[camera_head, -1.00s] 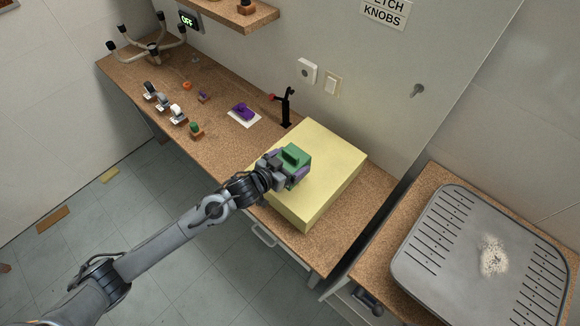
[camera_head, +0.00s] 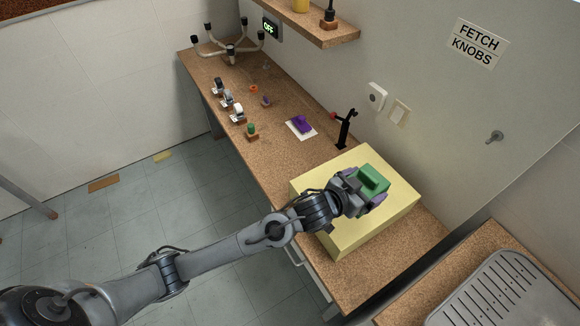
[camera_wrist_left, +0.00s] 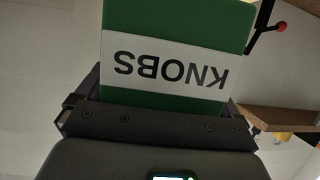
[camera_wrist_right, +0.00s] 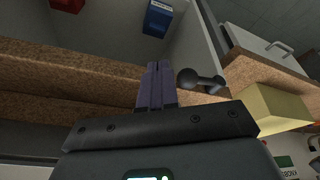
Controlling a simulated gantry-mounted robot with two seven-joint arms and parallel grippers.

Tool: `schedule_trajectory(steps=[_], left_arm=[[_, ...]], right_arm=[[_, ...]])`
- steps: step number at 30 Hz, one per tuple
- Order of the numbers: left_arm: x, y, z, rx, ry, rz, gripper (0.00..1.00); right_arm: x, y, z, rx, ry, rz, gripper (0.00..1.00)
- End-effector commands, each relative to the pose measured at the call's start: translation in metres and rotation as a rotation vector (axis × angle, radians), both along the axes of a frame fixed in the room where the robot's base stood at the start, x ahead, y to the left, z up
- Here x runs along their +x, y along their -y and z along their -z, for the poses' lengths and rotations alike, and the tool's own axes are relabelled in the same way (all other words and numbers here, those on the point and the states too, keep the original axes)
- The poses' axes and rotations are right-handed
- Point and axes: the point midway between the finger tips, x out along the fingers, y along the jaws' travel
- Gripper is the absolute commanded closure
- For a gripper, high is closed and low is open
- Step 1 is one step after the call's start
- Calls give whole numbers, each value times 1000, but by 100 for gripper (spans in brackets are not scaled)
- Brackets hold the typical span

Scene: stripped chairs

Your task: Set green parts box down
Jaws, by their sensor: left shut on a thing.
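The green parts box (camera_head: 373,178) is in my left gripper (camera_head: 364,190), over the pale yellow block (camera_head: 347,238) on the bench. In the left wrist view the box (camera_wrist_left: 180,18) fills the space between the fingers, its white label reading KNOBS upside down. The left gripper is shut on it. I cannot tell whether the box touches the block's top. My right gripper (camera_wrist_right: 157,88) shows only in the right wrist view, its fingers together with nothing visible between them. The yellow block also shows there (camera_wrist_right: 272,108).
The cork-topped bench (camera_head: 285,160) holds several small knob parts, a purple piece (camera_head: 302,124) on a white card and a black stand (camera_head: 344,130). A branched rack (camera_head: 230,48) stands at the far end. A grey ridged tray (camera_head: 505,292) is at lower right.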

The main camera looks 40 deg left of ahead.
Motion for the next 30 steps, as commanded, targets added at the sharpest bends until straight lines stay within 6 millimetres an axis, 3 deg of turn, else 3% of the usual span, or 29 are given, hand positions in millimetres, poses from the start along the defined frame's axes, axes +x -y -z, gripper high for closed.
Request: schedule_trajectory(steps=[1,5,9,18,24,30], left_arm=[[10,-18,16,-1,3,-36,53],[34,-72,36,-2,2,-145,53],[55,-142,59,-3,2,-280,53],[73,-278,88,-4,4,-532,53],[72,-335,98,-2,3,-635,53],[69,-361,106,-1,2,-682,53]], right_arm=[[0,0,21,0,0,0,100],[0,0,56,1,0,1,100],[0,-1,96,4,-2,3,100],[0,-3,167,10,-3,7,100],[0,-3,195,12,-3,8,100],[0,-3,207,12,-2,8,100]])
